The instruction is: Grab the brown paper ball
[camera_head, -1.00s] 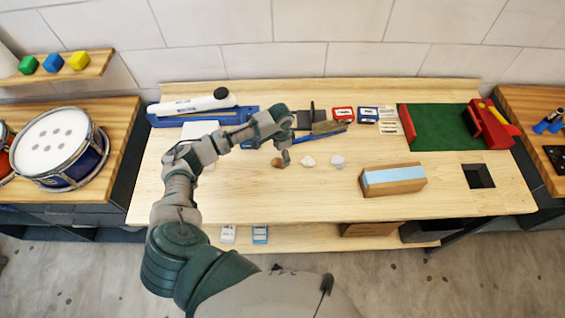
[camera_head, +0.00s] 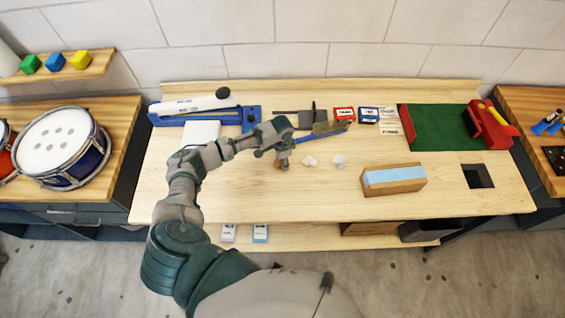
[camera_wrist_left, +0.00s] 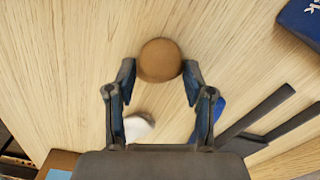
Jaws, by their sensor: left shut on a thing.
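The brown paper ball (camera_wrist_left: 159,60) sits between the two fingertips of my left gripper (camera_wrist_left: 158,75) in the left wrist view, with a finger against each side. In the head view, my left gripper (camera_head: 284,161) is low at the bench top, and the ball (camera_head: 279,167) shows only as a small brown patch beneath it. The gripper is shut on the ball. Whether the ball touches the wood cannot be told. My right gripper is not in view.
Two white paper balls (camera_head: 310,161) (camera_head: 338,161) lie just right of my gripper. A wooden block with a light blue top (camera_head: 393,176) lies farther right, near a square hole (camera_head: 478,176). A blue-handled tool (camera_head: 325,130) lies behind. The front left bench top is clear.

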